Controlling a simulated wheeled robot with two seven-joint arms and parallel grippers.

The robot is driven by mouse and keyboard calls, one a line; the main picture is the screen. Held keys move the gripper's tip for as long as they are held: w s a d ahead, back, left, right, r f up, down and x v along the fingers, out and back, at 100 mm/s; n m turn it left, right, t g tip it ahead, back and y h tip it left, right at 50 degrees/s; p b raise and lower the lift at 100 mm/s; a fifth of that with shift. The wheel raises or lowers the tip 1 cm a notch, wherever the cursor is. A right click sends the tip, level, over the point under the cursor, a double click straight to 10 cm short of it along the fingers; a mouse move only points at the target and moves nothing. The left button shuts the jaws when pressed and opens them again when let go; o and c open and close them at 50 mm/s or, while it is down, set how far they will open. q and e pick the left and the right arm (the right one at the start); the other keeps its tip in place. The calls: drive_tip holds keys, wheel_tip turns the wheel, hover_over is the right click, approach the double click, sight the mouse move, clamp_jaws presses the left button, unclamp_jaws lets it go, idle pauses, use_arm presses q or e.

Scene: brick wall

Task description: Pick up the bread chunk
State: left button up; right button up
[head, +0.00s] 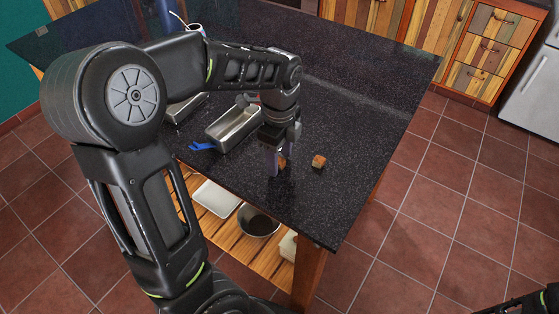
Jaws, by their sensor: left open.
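A small brown bread chunk (319,161) lies on the dark speckled countertop, to the right of my left gripper. My left gripper (277,168) points down at the counter, with its fingers apart. A second small orange-brown piece (282,161) shows right at the fingers and is partly hidden by them. I cannot tell whether it is between the fingers or behind them. Of my right arm only a dark part shows at the bottom right corner; its gripper is out of view.
A metal loaf pan (233,128) stands left of my left gripper, with a blue object (202,146) beside it. Another metal pan (184,108) is partly behind my arm. A shelf below holds a white tray (215,199) and a bowl (258,222). The counter's right side is clear.

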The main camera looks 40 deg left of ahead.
use_arm(q)
drive_tip(key=shift+f, duration=0.25)
drive_tip(key=shift+c, duration=0.2)
clamp_jaws()
idle(0.6)
